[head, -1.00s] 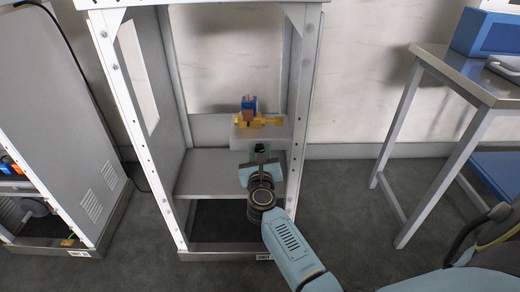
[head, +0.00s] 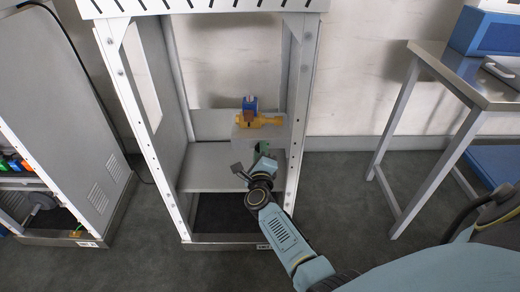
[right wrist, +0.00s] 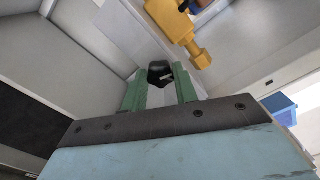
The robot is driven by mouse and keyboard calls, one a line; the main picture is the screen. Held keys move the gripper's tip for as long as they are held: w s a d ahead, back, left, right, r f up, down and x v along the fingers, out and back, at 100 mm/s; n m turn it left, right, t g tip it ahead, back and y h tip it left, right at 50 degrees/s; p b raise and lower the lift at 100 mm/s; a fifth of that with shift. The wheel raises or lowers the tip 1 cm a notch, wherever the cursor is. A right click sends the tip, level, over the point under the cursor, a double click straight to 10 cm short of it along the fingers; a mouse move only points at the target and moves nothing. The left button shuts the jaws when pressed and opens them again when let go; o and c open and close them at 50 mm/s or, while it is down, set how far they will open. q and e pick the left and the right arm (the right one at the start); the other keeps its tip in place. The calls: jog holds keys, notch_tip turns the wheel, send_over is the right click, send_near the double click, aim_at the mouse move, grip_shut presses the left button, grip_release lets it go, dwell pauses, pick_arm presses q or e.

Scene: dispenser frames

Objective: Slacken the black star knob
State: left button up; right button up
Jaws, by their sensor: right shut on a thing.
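The black star knob (right wrist: 160,72) shows in the right wrist view, between the green fingers of my right gripper (right wrist: 160,88). The gripper is shut on it, with a finger on each side. In the head view my right gripper (head: 263,149) reaches into the open frame, below the yellow fitting, and the knob cannot be made out clearly there. The grey box (head: 243,134) is behind the gripper. My left gripper is in neither view.
A yellow fitting (head: 262,121) with a blue block (head: 250,103) is just above the gripper. White posts (head: 297,110) of the frame stand close on the right. A shelf (head: 210,168) lies to the left. A steel table (head: 470,85) stands at far right.

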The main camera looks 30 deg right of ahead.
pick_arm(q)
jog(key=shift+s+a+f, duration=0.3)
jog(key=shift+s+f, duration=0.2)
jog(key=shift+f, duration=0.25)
pick_arm(e)
jog(key=shift+n, duration=0.7)
jog(key=o, duration=1)
jog(key=shift+c, duration=0.2)
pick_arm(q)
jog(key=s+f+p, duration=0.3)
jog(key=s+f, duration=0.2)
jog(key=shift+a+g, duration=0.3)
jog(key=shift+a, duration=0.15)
pick_arm(e)
jog(key=v, duration=1.3)
jog(key=shift+s, duration=0.2)
jog(key=shift+a, duration=0.1)
